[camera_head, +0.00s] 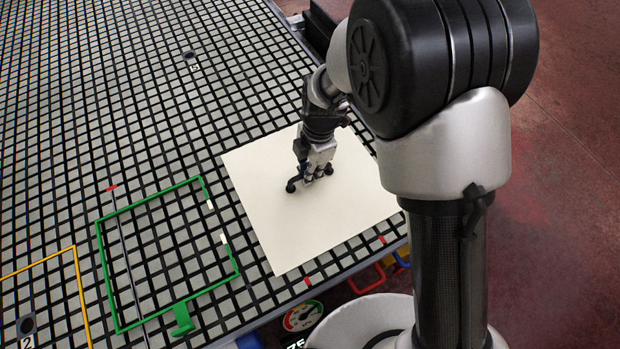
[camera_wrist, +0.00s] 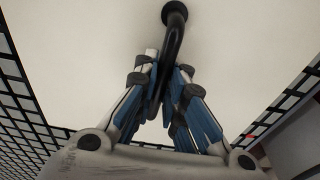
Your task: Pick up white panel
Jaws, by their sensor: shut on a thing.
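The white panel (camera_head: 275,225) is a flat, pale square over the right part of the grid table. A black bent handle (camera_head: 292,186) stands on its upper face near the middle. My gripper (camera_head: 316,172) is above the panel, pointing down, with its fingers closed on the handle. In the wrist view the blue-padded fingers of my gripper (camera_wrist: 168,75) close around the black handle (camera_wrist: 174,14), whose round foot meets the white panel (camera_wrist: 80,60). I cannot tell whether the panel rests on the grid or is slightly above it.
The black-and-grey grid table (camera_head: 110,80) fills the left and back. A green frame (camera_head: 117,270) lies left of the panel, and a yellow frame (camera_head: 80,290) lies farther left. Red floor (camera_head: 570,200) lies right of the table. Much of the grid is clear.

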